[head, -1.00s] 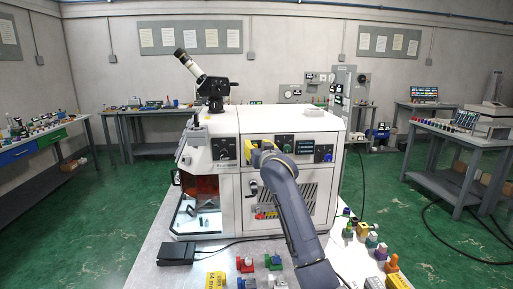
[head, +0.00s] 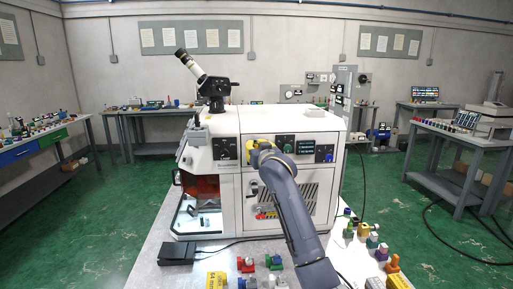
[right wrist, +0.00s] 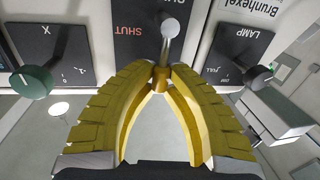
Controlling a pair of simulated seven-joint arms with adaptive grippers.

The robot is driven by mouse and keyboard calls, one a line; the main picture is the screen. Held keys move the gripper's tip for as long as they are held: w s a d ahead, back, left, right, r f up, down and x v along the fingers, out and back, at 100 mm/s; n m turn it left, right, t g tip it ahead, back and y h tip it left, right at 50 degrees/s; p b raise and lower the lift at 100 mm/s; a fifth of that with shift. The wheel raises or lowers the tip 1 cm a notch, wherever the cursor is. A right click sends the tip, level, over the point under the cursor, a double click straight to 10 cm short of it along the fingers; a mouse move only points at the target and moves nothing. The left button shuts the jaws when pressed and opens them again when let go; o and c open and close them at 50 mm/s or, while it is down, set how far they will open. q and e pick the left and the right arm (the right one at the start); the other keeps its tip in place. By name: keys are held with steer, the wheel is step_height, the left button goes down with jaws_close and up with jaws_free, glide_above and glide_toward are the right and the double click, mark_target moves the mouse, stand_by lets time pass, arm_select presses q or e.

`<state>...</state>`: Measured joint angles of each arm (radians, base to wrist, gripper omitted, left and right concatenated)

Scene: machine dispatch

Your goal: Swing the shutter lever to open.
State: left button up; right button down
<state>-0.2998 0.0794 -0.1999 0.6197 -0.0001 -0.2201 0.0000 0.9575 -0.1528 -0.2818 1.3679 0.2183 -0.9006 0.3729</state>
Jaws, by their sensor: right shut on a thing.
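The shutter lever (right wrist: 171,32) is a silver rod with a rounded end, on a dark plate marked SHUT to its left in the right wrist view. My left gripper is not in view.
A green knob (right wrist: 32,82) and a dark LAMP knob (right wrist: 258,77) flank the lever. The table (head: 160,250) in front carries a black box (head: 176,252) and several small coloured parts. A microscope-like tube (head: 190,68) stands on the machine.

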steer(key=c, duration=1.4)
jaws_free()
steer(key=shift+o, duration=0.2)
steer(key=v, duration=1.2)
steer(key=shift+a, duration=0.1)
